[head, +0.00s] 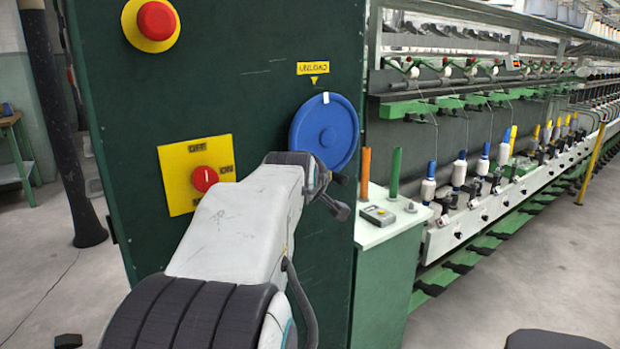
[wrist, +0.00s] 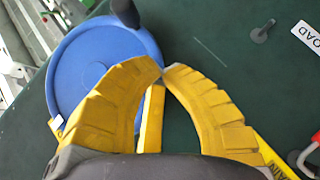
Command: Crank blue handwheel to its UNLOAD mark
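The blue handwheel (head: 325,132) is on the dark green panel in the head view. A white mark (head: 326,98) is on its top rim, below and slightly right of the arrow of the yellow UNLOAD label (head: 312,68). In the wrist view, the wheel (wrist: 80,65) fills the left, with its dark crank knob (wrist: 125,12) at the top and the white mark (wrist: 57,122) at lower left. My gripper (wrist: 162,69) has its yellow fingertips together, apart from the knob in the picture and with nothing seen between them. The arm hides part of the wheel's lower edge in the head view.
A red button (head: 156,20) and a red OFF/ON switch (head: 204,178) are on the panel's left. A small ledge (head: 380,228) with orange and green rods is to the right, beside the spinning frame.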

